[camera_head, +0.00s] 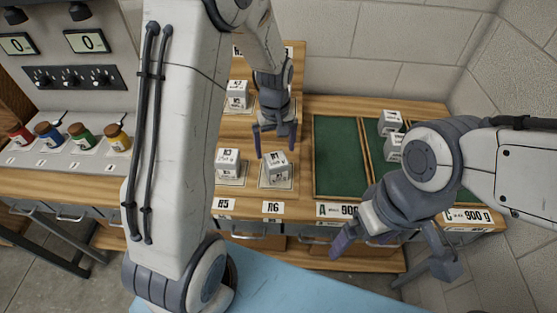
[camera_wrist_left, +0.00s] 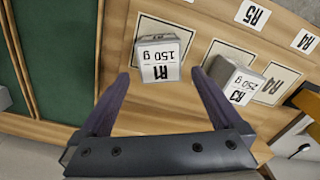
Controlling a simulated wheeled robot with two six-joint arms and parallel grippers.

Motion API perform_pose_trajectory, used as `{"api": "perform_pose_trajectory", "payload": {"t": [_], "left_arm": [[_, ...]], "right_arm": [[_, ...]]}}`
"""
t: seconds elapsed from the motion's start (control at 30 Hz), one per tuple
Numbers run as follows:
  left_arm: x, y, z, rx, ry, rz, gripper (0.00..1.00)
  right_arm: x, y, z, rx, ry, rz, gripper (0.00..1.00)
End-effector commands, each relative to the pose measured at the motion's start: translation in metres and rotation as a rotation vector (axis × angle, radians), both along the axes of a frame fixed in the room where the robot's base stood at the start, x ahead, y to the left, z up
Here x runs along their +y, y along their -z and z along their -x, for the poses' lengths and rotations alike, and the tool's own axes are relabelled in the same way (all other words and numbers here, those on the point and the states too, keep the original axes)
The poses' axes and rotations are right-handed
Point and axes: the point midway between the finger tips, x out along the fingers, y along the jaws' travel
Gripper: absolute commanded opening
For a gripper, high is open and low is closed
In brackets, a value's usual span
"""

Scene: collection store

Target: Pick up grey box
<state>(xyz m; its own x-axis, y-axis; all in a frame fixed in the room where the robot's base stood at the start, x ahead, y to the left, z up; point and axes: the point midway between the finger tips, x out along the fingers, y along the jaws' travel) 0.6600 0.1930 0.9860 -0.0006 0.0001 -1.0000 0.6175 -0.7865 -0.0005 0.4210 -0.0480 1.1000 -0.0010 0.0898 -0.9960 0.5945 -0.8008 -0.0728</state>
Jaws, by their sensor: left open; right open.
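Several small grey boxes with white labels stand on the wooden bench. One, labelled R1 150 g (camera_head: 278,170), stands above the R6 plate; it also shows in the left wrist view (camera_wrist_left: 160,60). To its left stands a box labelled R3 250 g (camera_head: 228,163), also in the left wrist view (camera_wrist_left: 232,85). My left gripper (camera_head: 275,152) is open and empty, just behind and above the R1 box. In the left wrist view the R1 box appears ahead between the fingertips, apart from both. My right gripper (camera_head: 393,260) is open and empty in front of the bench.
Another grey box (camera_head: 237,95) stands farther back. Coloured jars (camera_head: 84,138) line the left side below dials. A blue surface (camera_head: 300,292) lies in front.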

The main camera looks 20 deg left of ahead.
Motion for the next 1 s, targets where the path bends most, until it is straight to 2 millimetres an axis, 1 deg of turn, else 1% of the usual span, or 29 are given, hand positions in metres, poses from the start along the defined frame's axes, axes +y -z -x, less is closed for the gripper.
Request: {"api": "perform_pose_trajectory", "payload": {"t": [0.03,0.1,0.27,0.37,0.5,0.6,0.73,0.93,0.97,1.0], "left_arm": [[0.000,0.009,0.002,0.006,-0.001,0.001,1.00],[0.000,0.019,0.001,0.005,-0.001,0.000,1.00],[0.000,0.031,0.001,0.003,0.000,0.000,1.00],[-0.001,0.039,0.002,0.005,0.000,0.000,1.00],[-0.002,0.059,0.003,0.006,0.001,0.000,1.00],[-0.002,0.073,0.003,0.004,0.001,-0.001,1.00],[-0.002,0.082,0.002,0.001,0.001,-0.001,1.00],[-0.002,0.083,0.002,-0.001,0.001,-0.001,1.00],[-0.002,0.083,0.002,-0.001,0.001,-0.001,0.96],[-0.002,0.083,0.002,-0.001,0.001,-0.001,0.81]], "right_arm": [[0.000,-0.002,0.000,0.000,0.000,0.000,1.00],[0.000,-0.003,0.000,0.000,0.000,0.000,1.00],[0.000,-0.004,0.000,0.000,0.000,0.000,1.00],[0.000,-0.008,0.000,0.000,0.000,0.000,1.00],[0.000,-0.017,0.000,0.000,0.000,0.000,1.00],[0.000,-0.018,0.000,0.000,0.000,0.000,1.00],[0.000,-0.019,0.000,0.000,0.000,0.000,1.00],[0.000,-0.018,0.000,0.000,0.000,0.000,1.00],[0.000,-0.018,0.000,0.000,0.000,0.000,1.00],[0.000,-0.018,0.000,0.000,0.000,0.000,1.00]]}}
